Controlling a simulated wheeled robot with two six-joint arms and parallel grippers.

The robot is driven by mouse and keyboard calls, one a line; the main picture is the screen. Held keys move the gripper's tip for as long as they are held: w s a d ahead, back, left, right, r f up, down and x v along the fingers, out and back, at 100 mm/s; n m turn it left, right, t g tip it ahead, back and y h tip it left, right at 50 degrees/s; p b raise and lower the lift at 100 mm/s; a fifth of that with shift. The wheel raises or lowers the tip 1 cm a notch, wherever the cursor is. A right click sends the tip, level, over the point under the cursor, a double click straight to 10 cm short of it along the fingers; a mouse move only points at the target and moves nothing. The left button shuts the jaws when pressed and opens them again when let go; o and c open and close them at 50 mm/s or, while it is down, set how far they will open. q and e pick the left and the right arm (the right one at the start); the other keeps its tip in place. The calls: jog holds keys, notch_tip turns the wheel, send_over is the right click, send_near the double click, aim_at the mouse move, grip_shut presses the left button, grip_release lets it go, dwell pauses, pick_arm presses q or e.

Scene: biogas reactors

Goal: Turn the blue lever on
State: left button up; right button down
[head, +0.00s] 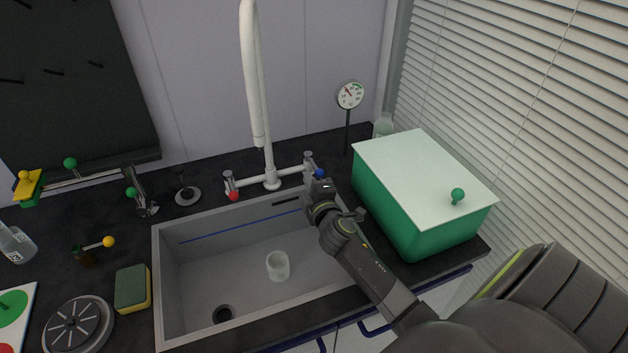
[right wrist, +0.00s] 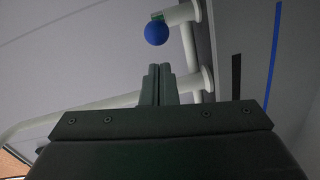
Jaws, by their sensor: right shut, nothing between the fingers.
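The blue lever is a small blue ball knob (head: 320,173) on the right-hand valve of the white faucet (head: 270,183), behind the sink. In the right wrist view the blue knob (right wrist: 156,33) sits just beyond my fingertips, with a visible gap. My right gripper (head: 322,185) is at the sink's back right edge, close to the knob. In the right wrist view its two fingers (right wrist: 160,70) are pressed together with nothing between them. I cannot tell whether it touches the valve. My left gripper is not in view.
A red knob (head: 233,196) is on the faucet's left valve. The sink (head: 200,290) holds a clear cup (head: 278,266). A green box with a white lid (head: 420,170) stands right of my gripper. A gauge (head: 349,95) stands behind. A sponge (head: 132,288) lies left of the sink.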

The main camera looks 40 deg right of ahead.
jog(key=shift+d+f, duration=0.15)
jog(key=shift+d, duration=0.45)
jog(key=shift+s+d, duration=0.4)
jog(key=shift+d, duration=0.35)
